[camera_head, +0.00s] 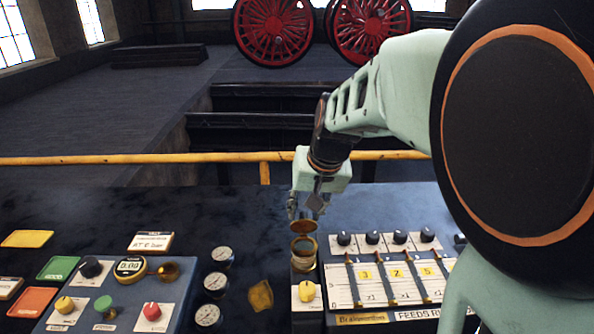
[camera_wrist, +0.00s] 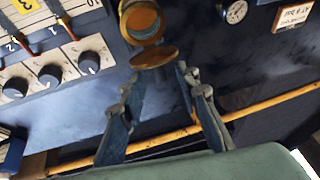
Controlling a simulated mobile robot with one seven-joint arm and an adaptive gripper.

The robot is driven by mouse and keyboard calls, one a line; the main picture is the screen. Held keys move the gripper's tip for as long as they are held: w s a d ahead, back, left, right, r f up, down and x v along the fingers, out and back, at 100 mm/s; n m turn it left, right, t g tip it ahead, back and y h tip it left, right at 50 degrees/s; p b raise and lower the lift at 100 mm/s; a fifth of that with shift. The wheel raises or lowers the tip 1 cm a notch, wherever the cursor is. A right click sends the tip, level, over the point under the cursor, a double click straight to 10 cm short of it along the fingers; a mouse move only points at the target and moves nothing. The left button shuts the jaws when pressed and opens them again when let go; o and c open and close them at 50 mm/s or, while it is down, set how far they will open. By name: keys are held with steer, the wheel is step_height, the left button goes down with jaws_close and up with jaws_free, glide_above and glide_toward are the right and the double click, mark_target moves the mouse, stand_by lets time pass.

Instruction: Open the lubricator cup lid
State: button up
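The lubricator cup (camera_head: 304,250) is a brass-coloured round cup at the left end of the feed panel. Its lid (camera_head: 303,227) is a brass disc, swung up off the mouth at the back edge, so the cup stands open. In the wrist view the open cup (camera_wrist: 141,20) shows at the top, with the lid (camera_wrist: 155,57) tilted away from its mouth. My gripper (camera_head: 305,208) points down just above and behind the lid. In the wrist view its fingers (camera_wrist: 157,80) are apart with nothing between them, close to the lid's edge. Whether a finger touches the lid I cannot tell.
The feed panel (camera_head: 378,284) with several black knobs and sliders is right of the cup. A yellow knob (camera_head: 307,291) sits just in front. Round gauges (camera_head: 216,282) stand to the left. A yellow rail (camera_head: 210,158) runs behind the console.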

steer(key=shift+f, duration=0.15)
jaws_close()
steer(key=shift+w, duration=0.25)
steer(key=shift+w+f+g+p, duration=0.2)
steer(key=shift+w+g+p, duration=0.6)
steer(key=shift+g+p, duration=1.25)
steer(key=shift+w+f+g+p, duration=0.2)
steer(key=shift+w+g+p, duration=0.7)
steer(key=shift+p, duration=2.15)
steer(key=shift+f, duration=0.1)
